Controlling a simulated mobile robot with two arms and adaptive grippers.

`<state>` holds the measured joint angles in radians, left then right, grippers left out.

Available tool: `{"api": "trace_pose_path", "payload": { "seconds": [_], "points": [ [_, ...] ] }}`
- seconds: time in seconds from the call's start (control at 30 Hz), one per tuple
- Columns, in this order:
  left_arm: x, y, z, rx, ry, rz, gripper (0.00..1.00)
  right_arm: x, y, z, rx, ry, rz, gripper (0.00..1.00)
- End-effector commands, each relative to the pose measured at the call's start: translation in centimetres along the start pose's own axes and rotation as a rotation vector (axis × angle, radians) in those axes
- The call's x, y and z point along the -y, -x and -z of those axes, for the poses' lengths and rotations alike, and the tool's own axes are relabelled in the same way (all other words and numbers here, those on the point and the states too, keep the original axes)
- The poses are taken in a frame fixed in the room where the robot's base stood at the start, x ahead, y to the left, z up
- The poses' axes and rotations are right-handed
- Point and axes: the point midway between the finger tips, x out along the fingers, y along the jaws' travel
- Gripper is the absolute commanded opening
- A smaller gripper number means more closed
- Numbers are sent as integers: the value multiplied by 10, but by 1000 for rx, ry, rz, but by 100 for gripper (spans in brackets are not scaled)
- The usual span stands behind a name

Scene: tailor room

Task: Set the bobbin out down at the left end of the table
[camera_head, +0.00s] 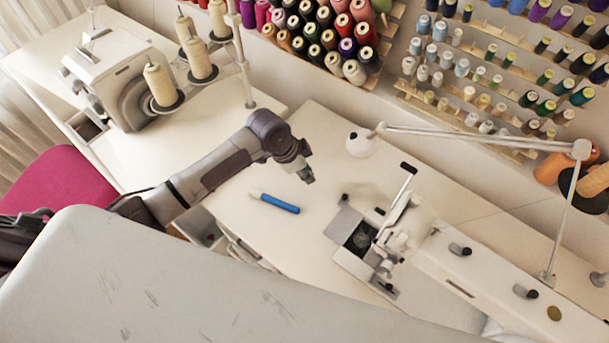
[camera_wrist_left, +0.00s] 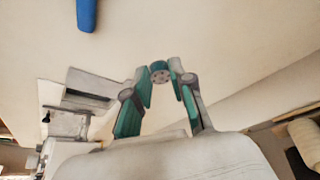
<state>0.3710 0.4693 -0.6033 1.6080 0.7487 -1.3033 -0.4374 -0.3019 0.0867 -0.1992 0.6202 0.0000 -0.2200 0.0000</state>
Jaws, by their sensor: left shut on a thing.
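My left gripper (camera_head: 305,173) reaches in over the white sewing table (camera_head: 240,222), above its left part. In the left wrist view, its green fingers (camera_wrist_left: 163,74) are shut on the bobbin (camera_wrist_left: 160,72), a small round grey piece with holes in its face. The bobbin is held between the fingertips, with pale tabletop behind it. In the head view I cannot make out the bobbin clearly at the gripper's tip. My right gripper is not in view.
A blue-handled tool (camera_head: 275,203) lies on the table near my left gripper. A sewing machine (camera_head: 405,235) and a white lamp (camera_head: 362,142) stand to the right. A serger (camera_head: 120,75) stands on another table. A grey padded surface (camera_head: 150,285) fills the foreground.

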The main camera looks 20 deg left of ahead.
Motion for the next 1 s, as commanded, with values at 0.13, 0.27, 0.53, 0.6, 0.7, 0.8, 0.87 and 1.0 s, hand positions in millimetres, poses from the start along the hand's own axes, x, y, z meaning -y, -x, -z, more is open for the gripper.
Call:
{"api": "trace_pose_path", "payload": {
  "seconds": [0.13, 0.27, 0.53, 0.6, 0.7, 0.8, 0.87, 1.0],
  "points": [
    [12, -6, -2, -1, 0, 0, 11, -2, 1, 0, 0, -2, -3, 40],
    [13, -18, -8, 1, 2, -3, 11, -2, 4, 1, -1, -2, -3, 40],
    [13, -44, -19, 0, 0, 0, 11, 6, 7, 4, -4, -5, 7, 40],
    [13, -44, -19, -1, -1, 0, 11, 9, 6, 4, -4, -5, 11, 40],
    [13, -44, -19, 0, -1, 0, 11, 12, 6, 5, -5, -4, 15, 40],
    [13, -46, -20, 0, -1, 0, 11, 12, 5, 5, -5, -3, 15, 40],
    [13, -48, -20, 0, -1, 0, 11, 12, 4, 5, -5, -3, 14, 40],
    [13, -47, -20, 0, -1, 0, 44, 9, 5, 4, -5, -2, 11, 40]
  ]
}}
